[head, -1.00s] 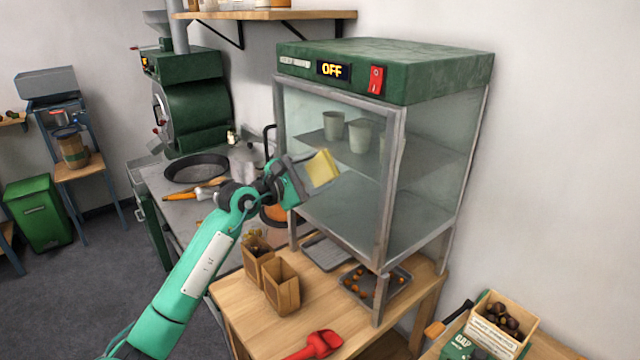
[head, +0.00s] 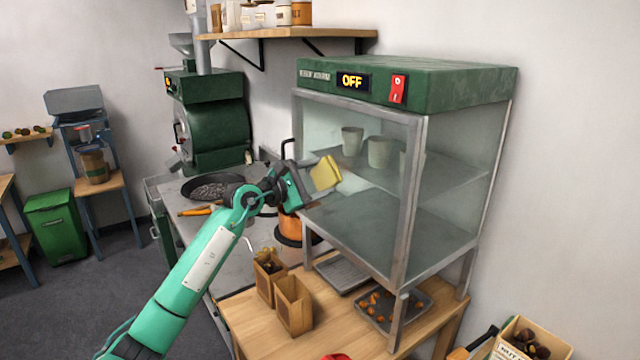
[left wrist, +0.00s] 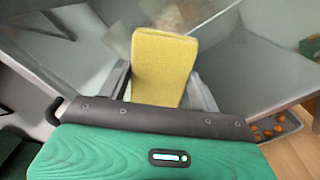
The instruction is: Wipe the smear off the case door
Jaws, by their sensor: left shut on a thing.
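The display case (head: 412,190) with a grey-framed glass door (head: 352,215) stands on the wooden table. My left gripper (head: 306,186) is shut on a yellow sponge (head: 326,174) in front of the door's left part. The sponge also shows upright between the fingers in the left wrist view (left wrist: 163,65). A faint brownish smear (left wrist: 186,14) shows on the glass just beyond the sponge's top there. In the head view I cannot make out the smear. Whether the sponge touches the glass, I cannot tell. My right gripper is out of view.
A tray of chestnuts (head: 425,312) lies under the case. A pan (head: 212,187) and an orange pot (head: 290,226) stand behind my arm. White cups (head: 379,152) stand inside the case.

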